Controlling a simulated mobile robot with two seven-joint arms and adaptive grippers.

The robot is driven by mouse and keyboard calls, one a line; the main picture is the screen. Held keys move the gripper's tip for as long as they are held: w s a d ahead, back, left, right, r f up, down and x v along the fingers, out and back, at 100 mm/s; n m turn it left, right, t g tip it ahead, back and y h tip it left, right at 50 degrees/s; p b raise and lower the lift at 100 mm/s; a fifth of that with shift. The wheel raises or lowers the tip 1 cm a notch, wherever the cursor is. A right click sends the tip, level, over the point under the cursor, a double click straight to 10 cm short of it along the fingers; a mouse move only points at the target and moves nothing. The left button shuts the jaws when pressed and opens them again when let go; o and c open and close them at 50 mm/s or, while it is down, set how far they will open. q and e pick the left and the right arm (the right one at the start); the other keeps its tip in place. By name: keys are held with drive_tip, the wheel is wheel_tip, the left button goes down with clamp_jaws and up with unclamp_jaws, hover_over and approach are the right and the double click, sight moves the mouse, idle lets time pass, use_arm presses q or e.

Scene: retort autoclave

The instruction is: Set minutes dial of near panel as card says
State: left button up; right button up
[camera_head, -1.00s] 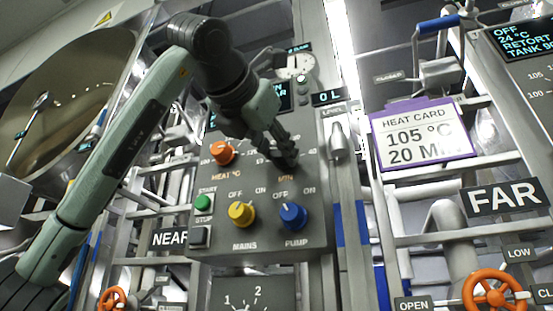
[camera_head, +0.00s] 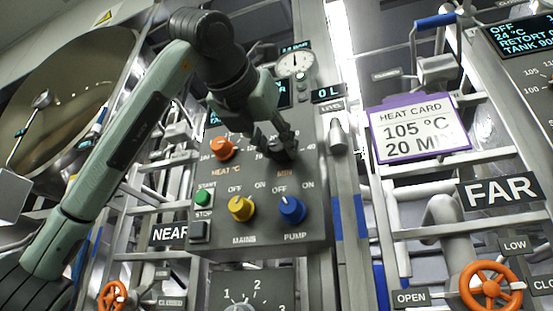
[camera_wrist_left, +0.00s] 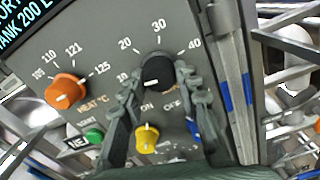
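The black minutes dial (camera_head: 284,151) is on the grey near panel (camera_head: 262,222), right of the orange heat dial (camera_head: 222,149). In the left wrist view the minutes dial (camera_wrist_left: 157,72) has marks 10, 20, 30 and 40 around it, and its white pointer line is toward the lower left, near the 10 side. My left gripper (camera_wrist_left: 160,80) has one finger on each side of the dial; I cannot tell whether they press on it. The heat card (camera_head: 420,129), in a purple frame, reads 105 °C and 20 minutes, the last letters washed out by glare. My right gripper is not in view.
Below the two dials are a yellow mains knob (camera_head: 241,208), a blue pump knob (camera_head: 292,210) and a green start button (camera_head: 203,197). A metal lever (camera_head: 338,136) stands right of the panel. Orange valve wheels (camera_head: 491,286) are lower down.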

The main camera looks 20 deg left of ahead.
use_arm(q)
drive_tip(key=o, duration=0.4)
drive_tip(key=s, duration=1.2)
drive_tip(key=shift+a, duration=0.2)
